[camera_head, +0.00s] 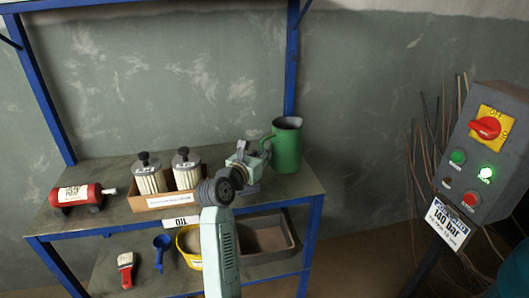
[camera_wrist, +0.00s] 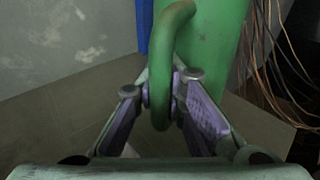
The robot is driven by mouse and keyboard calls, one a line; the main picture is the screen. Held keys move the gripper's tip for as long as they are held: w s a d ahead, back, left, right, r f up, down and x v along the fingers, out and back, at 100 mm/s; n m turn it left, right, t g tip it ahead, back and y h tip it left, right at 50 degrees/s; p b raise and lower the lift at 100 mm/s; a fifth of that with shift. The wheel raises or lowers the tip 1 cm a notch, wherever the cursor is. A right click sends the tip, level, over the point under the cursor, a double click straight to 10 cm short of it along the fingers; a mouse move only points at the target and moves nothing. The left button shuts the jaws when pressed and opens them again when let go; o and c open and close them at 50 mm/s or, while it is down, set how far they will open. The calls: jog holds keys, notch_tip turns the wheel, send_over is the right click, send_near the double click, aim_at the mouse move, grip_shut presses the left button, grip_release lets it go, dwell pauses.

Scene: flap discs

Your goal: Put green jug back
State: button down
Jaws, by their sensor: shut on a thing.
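The green jug (camera_head: 287,146) is upright at the right end of the upper shelf (camera_head: 300,184) of the blue-framed rack. Its curved handle points left toward my gripper (camera_head: 262,152). In the wrist view the jug body (camera_wrist: 212,40) fills the upper middle, and my gripper's two fingers (camera_wrist: 164,98) are closed on the green handle (camera_wrist: 158,70). The jug's base is at or just above the shelf; I cannot tell whether it touches. My arm hides part of the shelf's front.
A box with two filters (camera_head: 166,202) stands left of my gripper, and a red cylinder (camera_head: 80,195) lies further left. The lower shelf holds a brush (camera_head: 125,268), a blue scoop (camera_head: 161,250), a yellow bowl (camera_head: 188,259) and a dark tray (camera_head: 288,254). A control box (camera_head: 485,150) stands right.

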jog(key=shift+f, duration=0.35)
dwell(0.3)
jog(key=c, duration=1.6)
grip_release()
jog(key=shift+f, duration=0.1)
jog(key=shift+o, duration=0.2)
